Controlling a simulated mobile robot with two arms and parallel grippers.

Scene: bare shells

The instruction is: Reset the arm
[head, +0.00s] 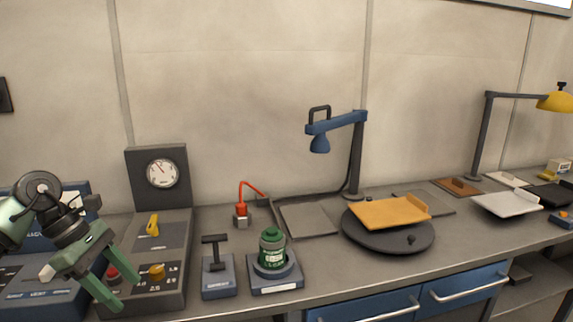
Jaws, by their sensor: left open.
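A jointed arm with a blue upper link (340,121) stands on a dark upright post at the back of the bench. It has a blue lamp-like head and a dark loop handle on its left end. The link slopes slightly down to the left, above a grey square plate. My left gripper (82,290) has green fingers and is at the lower left, open and apparently empty. It is in front of a dark control box (150,300) with a red button and a yellow knob, well left of the blue arm. Whether it touches the box I cannot tell. My right gripper is not in view.
A green canister (272,248) sits in a blue-grey holder, beside a T-handled lever (215,253). A round turntable (388,238) bears an orange tray (390,211). A gauge (161,173) stands at the back left. A yellow-headed lamp (555,101) and a white tray (507,204) are at the right.

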